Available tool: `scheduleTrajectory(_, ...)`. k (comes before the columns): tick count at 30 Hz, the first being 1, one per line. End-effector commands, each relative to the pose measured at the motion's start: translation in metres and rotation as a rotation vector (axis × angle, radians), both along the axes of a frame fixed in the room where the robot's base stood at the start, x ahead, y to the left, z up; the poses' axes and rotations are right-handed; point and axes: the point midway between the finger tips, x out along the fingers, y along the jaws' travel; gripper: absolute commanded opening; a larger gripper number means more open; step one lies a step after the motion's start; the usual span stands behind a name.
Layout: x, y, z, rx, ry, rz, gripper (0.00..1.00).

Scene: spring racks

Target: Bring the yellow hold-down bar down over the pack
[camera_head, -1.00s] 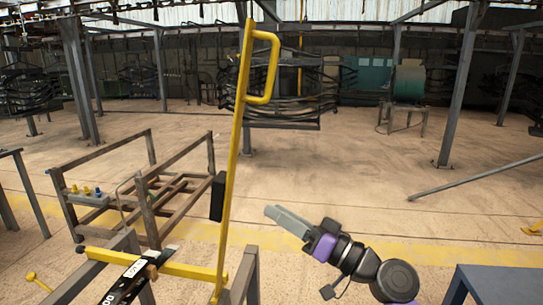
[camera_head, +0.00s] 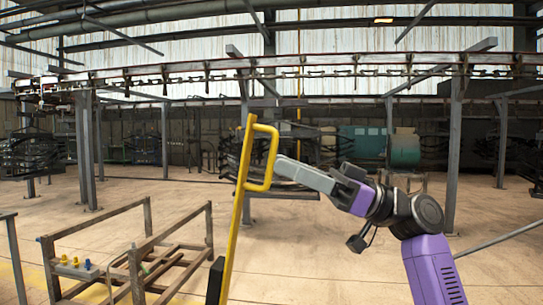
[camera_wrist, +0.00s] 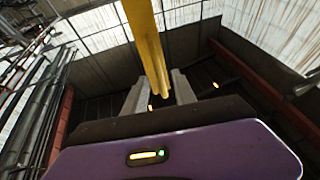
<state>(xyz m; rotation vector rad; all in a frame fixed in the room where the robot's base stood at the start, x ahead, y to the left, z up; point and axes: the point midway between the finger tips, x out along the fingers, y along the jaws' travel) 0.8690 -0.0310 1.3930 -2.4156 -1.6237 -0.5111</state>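The yellow hold-down bar (camera_head: 238,202) stands nearly upright, leaning slightly, with a D-shaped handle (camera_head: 273,146) on the right of its top end. My gripper (camera_head: 284,166) is at the handle, coming from the right. In the wrist view a yellow length (camera_wrist: 148,38) of the bar or handle runs down between the two grey fingers (camera_wrist: 158,90). A dark gap shows beside it, so the fingers look open around it, not closed on it. The pack and the bar's lower end are below the head view and hidden.
A rusty metal frame (camera_head: 128,225) stands at the lower left, with a small block of yellow and blue knobs (camera_head: 78,267) on it. Grey posts (camera_head: 455,150) and an overhead chain rail (camera_head: 330,68) stand behind. Open floor lies behind the bar.

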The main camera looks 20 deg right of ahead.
Motion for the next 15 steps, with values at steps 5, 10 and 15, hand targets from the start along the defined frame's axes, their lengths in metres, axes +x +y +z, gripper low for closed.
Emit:
scheduleTrajectory(5, 0.008, 0.020, 0.010, -0.001, 0.001, -0.001, 0.33)
scheduleTrajectory(10, 0.011, 0.028, 0.013, 0.000, 0.001, -0.002, 0.33)
scheduleTrajectory(15, 0.012, 0.029, 0.013, 0.000, 0.001, -0.002, 0.33)
